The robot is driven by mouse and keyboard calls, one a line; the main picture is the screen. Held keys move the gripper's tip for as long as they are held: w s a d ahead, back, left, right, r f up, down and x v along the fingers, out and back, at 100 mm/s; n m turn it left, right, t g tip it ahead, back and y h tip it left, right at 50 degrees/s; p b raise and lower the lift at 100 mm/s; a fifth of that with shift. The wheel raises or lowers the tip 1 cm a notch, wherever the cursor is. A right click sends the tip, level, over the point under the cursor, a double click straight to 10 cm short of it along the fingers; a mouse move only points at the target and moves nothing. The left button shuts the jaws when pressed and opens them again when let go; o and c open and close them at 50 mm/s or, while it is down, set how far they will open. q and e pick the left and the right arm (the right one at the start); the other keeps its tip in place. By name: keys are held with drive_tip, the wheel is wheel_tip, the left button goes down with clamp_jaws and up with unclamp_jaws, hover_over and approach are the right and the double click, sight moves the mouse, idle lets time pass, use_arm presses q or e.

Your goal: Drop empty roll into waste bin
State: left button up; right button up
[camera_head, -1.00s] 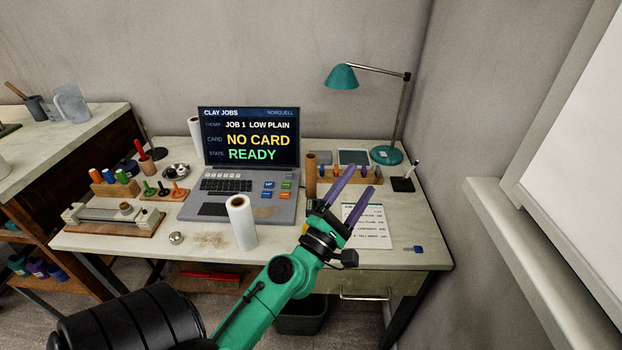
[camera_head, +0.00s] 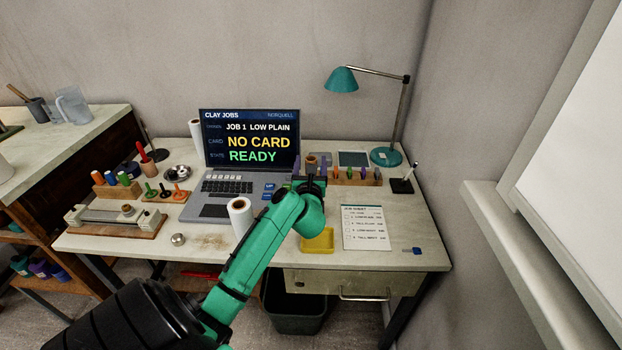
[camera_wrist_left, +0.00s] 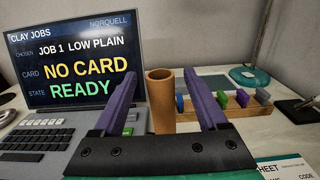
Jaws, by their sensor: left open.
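The empty roll, a brown cardboard tube (camera_head: 311,160), stands upright on the desk right of the laptop. In the wrist view the roll (camera_wrist_left: 160,102) rises between the two purple fingers of my left gripper (camera_wrist_left: 160,88). The fingers are apart, with a gap visible on each side of the tube. The roll's lower end is hidden behind the gripper's palm. In the head view my left gripper (camera_head: 309,179) is at the roll, partly hidden by its own wrist. The dark waste bin (camera_head: 296,312) stands on the floor under the desk's front edge. My right gripper is out of view.
The laptop (camera_head: 250,140) is close on the left. A white roll (camera_head: 241,214) stands in front of it. A yellow tray (camera_head: 318,241) sits below my wrist. A wooden rack (camera_head: 357,178), paper sheet (camera_head: 366,228) and lamp (camera_head: 341,79) are to the right.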

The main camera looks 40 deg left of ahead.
use_arm(q)
drive_tip(key=shift+w+a+f, duration=0.1)
drive_tip(key=shift+w+a, duration=0.3)
drive_tip(key=shift+w, duration=0.15)
drive_tip(key=shift+s, duration=0.1)
drive_tip(key=c, duration=0.4)
drive_tip(key=shift+d, duration=0.1)
clamp_jaws()
wheel_tip(320, 180, up, 20)
drive_tip(key=p, duration=0.6)
